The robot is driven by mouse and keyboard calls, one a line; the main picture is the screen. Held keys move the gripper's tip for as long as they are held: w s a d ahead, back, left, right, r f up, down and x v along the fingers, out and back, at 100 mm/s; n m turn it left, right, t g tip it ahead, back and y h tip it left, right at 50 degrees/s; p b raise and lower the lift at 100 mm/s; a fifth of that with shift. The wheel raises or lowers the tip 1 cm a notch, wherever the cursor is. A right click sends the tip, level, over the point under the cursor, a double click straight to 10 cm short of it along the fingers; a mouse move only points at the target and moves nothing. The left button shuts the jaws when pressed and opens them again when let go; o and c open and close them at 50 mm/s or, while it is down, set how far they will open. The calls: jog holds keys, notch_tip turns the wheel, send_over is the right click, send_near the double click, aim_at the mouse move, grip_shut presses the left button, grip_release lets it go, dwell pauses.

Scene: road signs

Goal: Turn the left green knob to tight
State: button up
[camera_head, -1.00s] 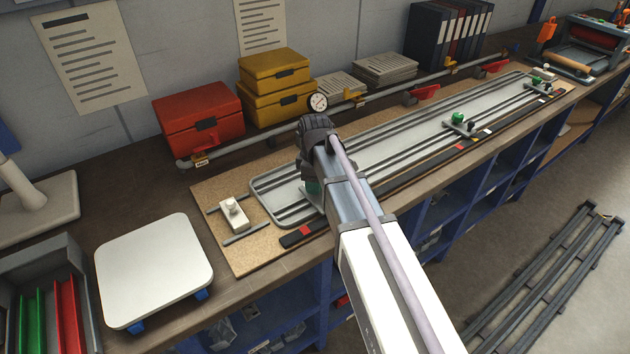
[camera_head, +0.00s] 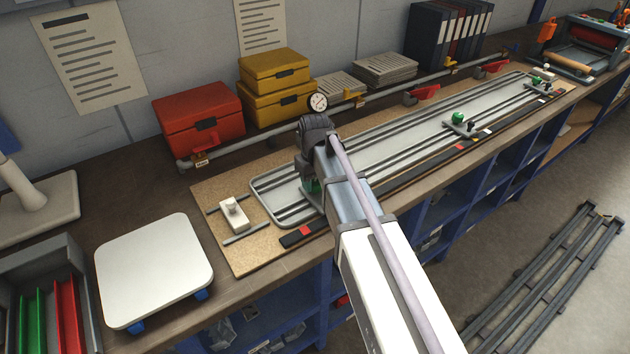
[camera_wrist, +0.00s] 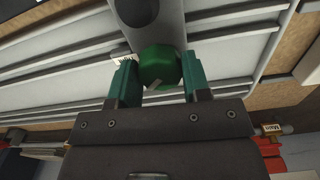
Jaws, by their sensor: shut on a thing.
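The left green knob (camera_wrist: 160,66) sits between the two green fingers of my gripper (camera_wrist: 158,80) in the wrist view. The fingers are shut on its sides. A white mark shows on the knob's near edge. In the head view my arm (camera_head: 350,205) reaches over the left part of the long grey sign plate (camera_head: 400,138) and hides most of this knob and the gripper. A second green knob (camera_head: 458,118) stands on a clamp bar farther right, and another green knob (camera_head: 537,80) is at the far right end.
A white clamp block (camera_head: 233,213) is on the cork board left of the plate. Red (camera_head: 200,118) and yellow boxes (camera_head: 275,85) stand at the back. A white square pad (camera_head: 152,268) lies at front left.

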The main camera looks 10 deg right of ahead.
aim_at(315, 182)
jog(key=m, duration=0.4)
jog(key=shift+m, duration=1.9)
jog(key=o, duration=0.9)
notch_tip(315, 182, up, 11)
jog(key=p, duration=1.1)
